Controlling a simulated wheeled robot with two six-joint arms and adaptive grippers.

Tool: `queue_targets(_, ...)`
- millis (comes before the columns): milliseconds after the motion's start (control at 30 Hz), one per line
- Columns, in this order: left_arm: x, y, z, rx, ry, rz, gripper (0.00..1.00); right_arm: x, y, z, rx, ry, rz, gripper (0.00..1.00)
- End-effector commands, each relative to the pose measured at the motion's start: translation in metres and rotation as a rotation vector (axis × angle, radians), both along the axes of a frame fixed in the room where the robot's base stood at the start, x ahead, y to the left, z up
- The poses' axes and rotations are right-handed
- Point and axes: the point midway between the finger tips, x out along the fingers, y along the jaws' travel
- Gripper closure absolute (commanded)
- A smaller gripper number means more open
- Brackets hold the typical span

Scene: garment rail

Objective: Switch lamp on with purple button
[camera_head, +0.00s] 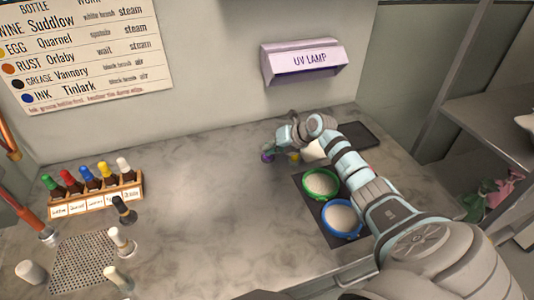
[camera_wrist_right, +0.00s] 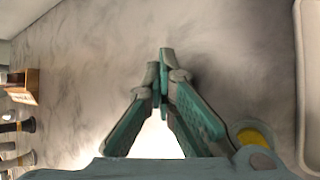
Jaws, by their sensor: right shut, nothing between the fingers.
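The UV lamp (camera_head: 303,62) is a pale purple wall box lettered "UV LAMP"; no clear glow shows beneath it. A small purple button (camera_head: 267,157) sits on the counter below and left of the lamp. My right gripper (camera_head: 274,146) is shut and empty, low over the counter with its tips very close to the purple button. I cannot tell whether they touch it. In the right wrist view the shut fingertips (camera_wrist_right: 164,62) meet, and the purple button does not show. My left gripper is not in view.
A yellow button (camera_head: 294,157) stands right of the purple one and shows in the wrist view (camera_wrist_right: 252,137). Green (camera_head: 320,198) and blue (camera_head: 342,234) rimmed bowls are near my right arm. A bottle rack (camera_head: 95,208) stands left. The middle counter is clear.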

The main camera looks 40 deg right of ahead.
Motion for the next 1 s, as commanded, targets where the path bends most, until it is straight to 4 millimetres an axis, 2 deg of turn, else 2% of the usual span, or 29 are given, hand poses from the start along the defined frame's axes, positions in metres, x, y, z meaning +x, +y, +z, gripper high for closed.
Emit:
queue_targets(267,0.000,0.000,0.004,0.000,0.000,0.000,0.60,0.000,-0.001,0.005,-0.001,-0.001,-0.002,1.00)
queue_targets(667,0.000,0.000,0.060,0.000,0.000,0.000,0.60,0.000,-0.001,0.063,-0.002,-0.003,-0.001,1.00)
queue_targets(1000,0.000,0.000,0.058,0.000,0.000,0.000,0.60,0.001,-0.001,0.061,-0.002,-0.003,-0.001,1.00)
